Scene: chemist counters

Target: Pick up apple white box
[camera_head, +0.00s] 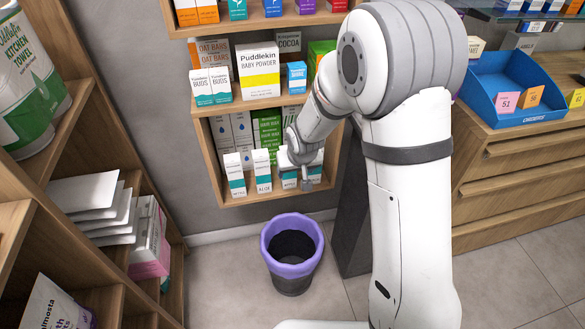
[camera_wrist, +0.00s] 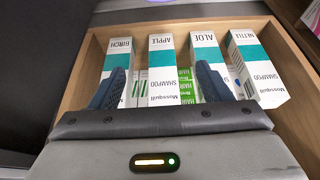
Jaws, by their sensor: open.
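The apple box (camera_wrist: 162,58) is a white shampoo carton with a teal band, upside down in the wrist view. It stands between the birch box (camera_wrist: 117,52) on its left and the aloe box (camera_wrist: 206,48) on its right. My gripper (camera_wrist: 160,70) is open, its two dark fingers on either side of the apple box, with gaps showing. Contact is not visible. In the head view my gripper (camera_head: 304,178) is at the lower shelf compartment and partly hides the apple box (camera_head: 288,179).
The nettle box (camera_wrist: 253,70) stands beyond the aloe box. More cartons (camera_head: 268,133) stand behind in the wooden shelf (camera_head: 210,147). A purple-rimmed bin (camera_head: 291,222) is on the floor below. A blue tray (camera_head: 510,92) sits on the right counter.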

